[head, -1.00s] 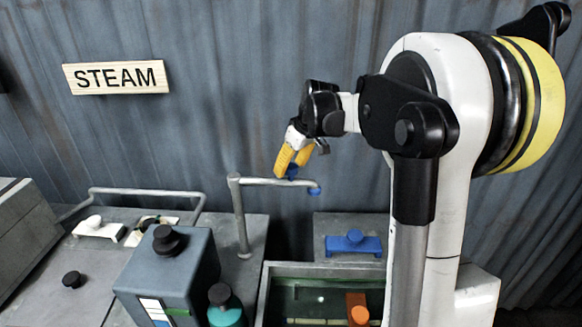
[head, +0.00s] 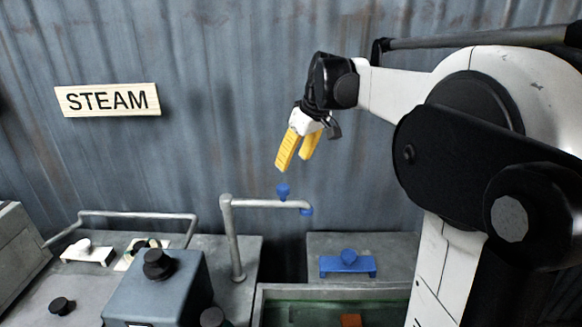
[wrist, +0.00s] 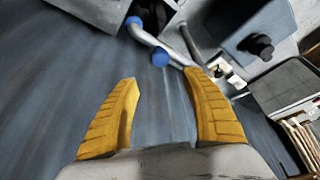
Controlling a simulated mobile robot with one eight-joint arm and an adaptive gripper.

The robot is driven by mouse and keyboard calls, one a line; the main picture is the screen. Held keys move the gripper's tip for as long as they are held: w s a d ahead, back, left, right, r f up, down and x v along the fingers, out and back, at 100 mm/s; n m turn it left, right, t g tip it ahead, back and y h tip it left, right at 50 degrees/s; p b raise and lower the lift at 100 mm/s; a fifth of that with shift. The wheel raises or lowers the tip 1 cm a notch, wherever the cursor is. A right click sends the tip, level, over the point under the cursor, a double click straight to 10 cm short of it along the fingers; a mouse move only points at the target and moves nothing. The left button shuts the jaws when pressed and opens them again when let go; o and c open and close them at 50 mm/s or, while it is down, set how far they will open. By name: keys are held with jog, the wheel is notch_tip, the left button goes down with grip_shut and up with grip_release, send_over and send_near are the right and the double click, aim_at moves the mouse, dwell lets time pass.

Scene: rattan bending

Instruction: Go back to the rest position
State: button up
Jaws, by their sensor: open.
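My gripper (head: 298,152) has yellow fingers. It is open and empty, in the air in front of the corrugated wall. In the head view it hangs above a grey pipe (head: 262,203) with a blue knob (head: 283,191) on top and a blue end. A gap shows between the fingertips and the knob. In the wrist view my gripper (wrist: 162,85) has its fingers spread, with nothing between them. The pipe (wrist: 175,54) and its blue parts show beyond the fingertips.
A blue holder (head: 348,266) stands on the grey block at right. A green-lined tank (head: 300,290) is in front. A grey box (head: 160,290) with a black knob and a white holder (head: 88,254) are at left. The STEAM sign (head: 107,99) hangs on the wall. Free air surrounds the gripper.

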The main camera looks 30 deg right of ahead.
dwell(0.5)
jog(key=s+a+f+m+t+b, duration=0.1)
jog(key=s+a+f+b, duration=0.7)
jog(key=f, duration=0.5)
jog(key=s+a+f+m+t+h+b, duration=0.1)
jog(key=s+a+f+b, duration=0.7)
jog(key=s+a+f, duration=0.4)
notch_tip(320, 180, down, 2)
jog(key=shift+s+a+f+t+b, duration=0.1)
jog(key=shift+s+a+t+b, duration=0.25)
jog(key=shift+s, duration=0.8)
